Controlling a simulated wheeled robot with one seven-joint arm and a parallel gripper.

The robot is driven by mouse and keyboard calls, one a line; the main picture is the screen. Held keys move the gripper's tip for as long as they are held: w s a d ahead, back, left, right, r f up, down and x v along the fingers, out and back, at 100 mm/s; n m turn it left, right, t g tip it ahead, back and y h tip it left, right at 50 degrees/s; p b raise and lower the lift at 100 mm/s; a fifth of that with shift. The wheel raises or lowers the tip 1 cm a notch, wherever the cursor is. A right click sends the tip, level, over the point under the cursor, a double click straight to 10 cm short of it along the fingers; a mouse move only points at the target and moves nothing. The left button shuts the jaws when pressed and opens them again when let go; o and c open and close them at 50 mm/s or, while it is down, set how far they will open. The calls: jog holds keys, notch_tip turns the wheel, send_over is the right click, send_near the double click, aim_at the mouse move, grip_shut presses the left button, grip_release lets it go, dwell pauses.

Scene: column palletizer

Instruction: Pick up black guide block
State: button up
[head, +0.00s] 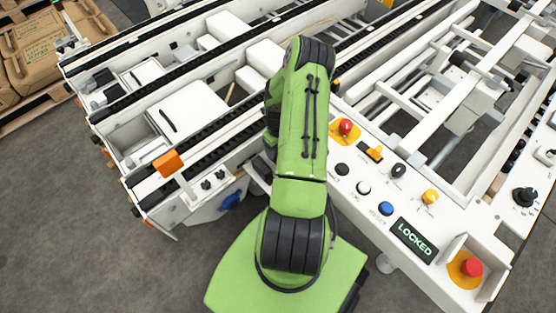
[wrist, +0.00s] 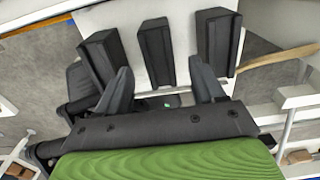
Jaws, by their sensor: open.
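Three black blocks stand in a row on a white surface in the wrist view: a left one (wrist: 101,60), a middle one (wrist: 157,50) and a right one (wrist: 217,42). I cannot tell which of them the task means. My gripper (wrist: 161,68) is open. In the picture its two dark fingers point toward the row, one on each side of the middle block's lower end. I see no contact, and the depth gap is unclear. In the head view my arm hides the gripper, and I cannot make out the blocks there.
White conveyor frames with black rails (head: 205,140) lie left of and beyond my arm. A control panel with a "LOCKED" display (head: 414,240) and a red button (head: 471,267) is at right. An orange sensor (head: 168,163) sticks up at left. Stacked sacks (head: 45,45) stand far left.

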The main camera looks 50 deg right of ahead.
notch_tip(320, 180, down, 6)
jog(key=b, duration=0.2)
jog(key=shift+b, duration=0.4)
jog(key=shift+r, duration=0.15)
jog(key=c, duration=1.1)
notch_tip(320, 180, up, 10)
jog(key=p, duration=0.4)
